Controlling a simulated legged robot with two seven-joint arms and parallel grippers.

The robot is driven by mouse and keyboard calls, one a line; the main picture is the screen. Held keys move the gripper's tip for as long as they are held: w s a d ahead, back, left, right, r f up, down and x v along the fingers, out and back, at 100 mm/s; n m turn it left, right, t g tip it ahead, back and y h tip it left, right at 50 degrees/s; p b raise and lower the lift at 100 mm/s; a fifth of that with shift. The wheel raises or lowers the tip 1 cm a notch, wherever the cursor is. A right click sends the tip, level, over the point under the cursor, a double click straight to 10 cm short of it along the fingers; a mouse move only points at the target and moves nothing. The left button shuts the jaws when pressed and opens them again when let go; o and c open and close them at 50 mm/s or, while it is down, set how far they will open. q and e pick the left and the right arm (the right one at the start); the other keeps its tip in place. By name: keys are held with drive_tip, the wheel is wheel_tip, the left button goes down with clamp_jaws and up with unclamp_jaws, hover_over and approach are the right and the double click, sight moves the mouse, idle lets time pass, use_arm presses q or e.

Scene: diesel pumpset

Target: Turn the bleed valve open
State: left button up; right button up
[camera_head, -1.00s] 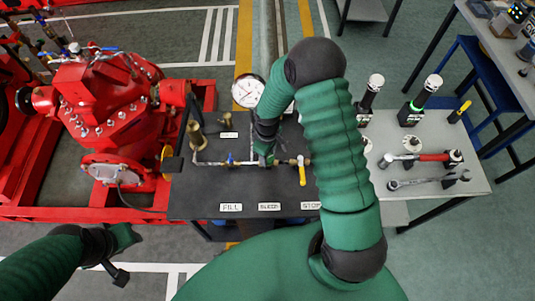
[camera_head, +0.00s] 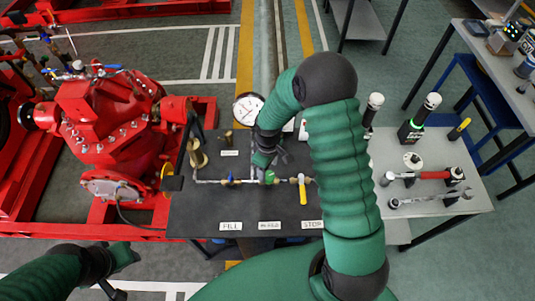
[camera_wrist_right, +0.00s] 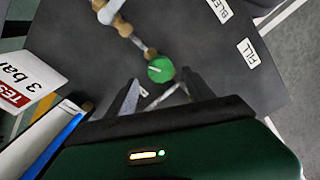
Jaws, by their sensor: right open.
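The bleed valve is a round green knob (camera_head: 268,177) on a thin pipe across the dark panel (camera_head: 200,212), above the middle label. My right gripper (camera_head: 270,160) is just behind the knob in the head view, its fingers apart. In the right wrist view the knob (camera_wrist_right: 160,69) shows a pale line and lies just beyond the open fingertips (camera_wrist_right: 160,90), roughly centred between them. The fingers do not appear to grip it. My left gripper (camera_head: 115,288) hangs low at the left, partly cut off, away from the panel.
A blue-handled valve (camera_head: 230,181) and a yellow lever (camera_head: 302,190) flank the knob on the pipe. A pressure gauge (camera_head: 248,109) and brass fittings (camera_head: 196,154) stand behind. A red pump (camera_head: 108,120) is left; a grey table (camera_head: 430,222) with tools is right.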

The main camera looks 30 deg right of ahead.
sight(268, 174)
wheel_tip(268, 174, up, 13)
drive_tip(key=shift+r, duration=0.2)
